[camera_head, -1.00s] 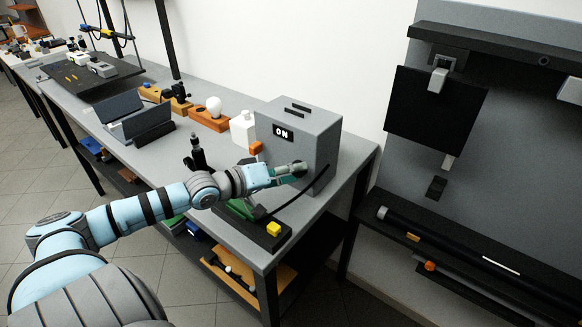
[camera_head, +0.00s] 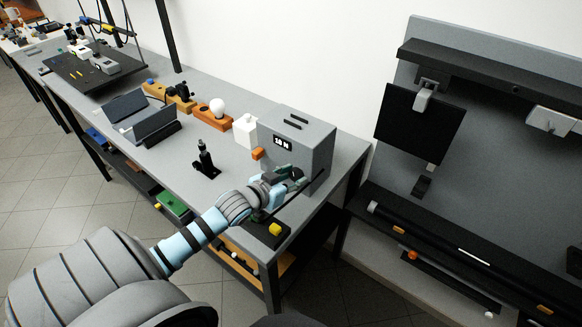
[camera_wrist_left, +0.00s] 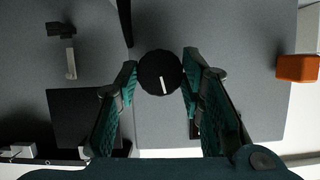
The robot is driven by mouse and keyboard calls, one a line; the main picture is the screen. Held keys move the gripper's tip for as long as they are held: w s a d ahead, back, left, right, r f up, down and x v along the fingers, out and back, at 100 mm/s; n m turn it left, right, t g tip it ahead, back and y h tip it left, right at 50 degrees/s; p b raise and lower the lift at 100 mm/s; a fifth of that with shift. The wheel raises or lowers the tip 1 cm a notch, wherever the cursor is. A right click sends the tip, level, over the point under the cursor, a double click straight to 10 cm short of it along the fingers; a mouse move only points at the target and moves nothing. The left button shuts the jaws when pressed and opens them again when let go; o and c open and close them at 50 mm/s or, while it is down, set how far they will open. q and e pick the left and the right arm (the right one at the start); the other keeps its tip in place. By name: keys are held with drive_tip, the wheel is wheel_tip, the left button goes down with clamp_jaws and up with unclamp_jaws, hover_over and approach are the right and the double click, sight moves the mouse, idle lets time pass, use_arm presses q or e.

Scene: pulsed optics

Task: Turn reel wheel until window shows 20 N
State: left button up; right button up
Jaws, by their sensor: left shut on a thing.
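A grey box (camera_head: 316,148) stands at the right end of the bench. Its small black window (camera_head: 283,143) appears to read 10 N, in small digits. The reel wheel (camera_wrist_left: 158,70) is a dark round knob with a white mark. In the left wrist view it sits between the two green fingers of my left gripper (camera_wrist_left: 160,80), which is shut on it. In the head view my left gripper (camera_head: 286,176) is at the front face of the box, below the window, and mostly hides the wheel. My right gripper is in neither view.
A black base with a yellow block (camera_head: 275,229) lies near the bench edge below my gripper. A dark stand (camera_head: 205,160) is further left. Bench between is clear.

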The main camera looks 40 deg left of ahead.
use_arm(q)
drive_tip(key=shift+d+r+m+y+p, duration=0.1)
drive_tip(key=shift+r+m+y+p, duration=0.05)
drive_tip(key=shift+m+y+p, duration=0.7)
drive_tip(key=shift+m+y, duration=0.05)
drive_tip(key=shift+m, duration=0.3)
drive_tip(key=shift+d+f+m+y, duration=0.1)
drive_tip(key=shift+f+m+y, duration=0.15)
drive_tip(key=shift+m+y, duration=0.3)
drive_tip(key=shift+m+t+y+b, duration=0.45)
drive_tip(key=shift+m+y, duration=0.1)
drive_tip(key=shift+m, duration=0.6)
drive_tip(key=o, duration=1.2)
drive_tip(key=shift+c, duration=0.2)
drive_tip(key=shift+d, duration=0.1)
